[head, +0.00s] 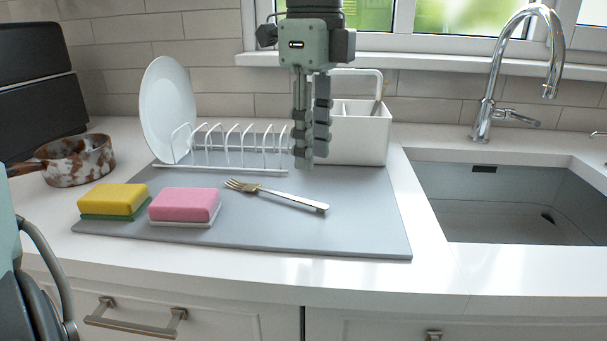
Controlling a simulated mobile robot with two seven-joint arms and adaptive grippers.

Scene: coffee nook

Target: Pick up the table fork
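The table fork (283,196) lies flat on the grey mat (360,225), tines to the left and handle end to the right. Its tines are near the pink sponge. My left gripper (312,160) points down over the mat, just behind and above the fork's handle in the picture. Its two fingers stand apart, one farther back than the other, with nothing between them. It does not touch the fork. My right gripper is not in view.
A yellow sponge (112,200) and a pink sponge (184,205) sit on the mat's left. Behind are a white dish rack (235,168) with a plate (168,108) and a white utensil caddy (357,138). A sink (505,215) is right; a pan (78,160) is left.

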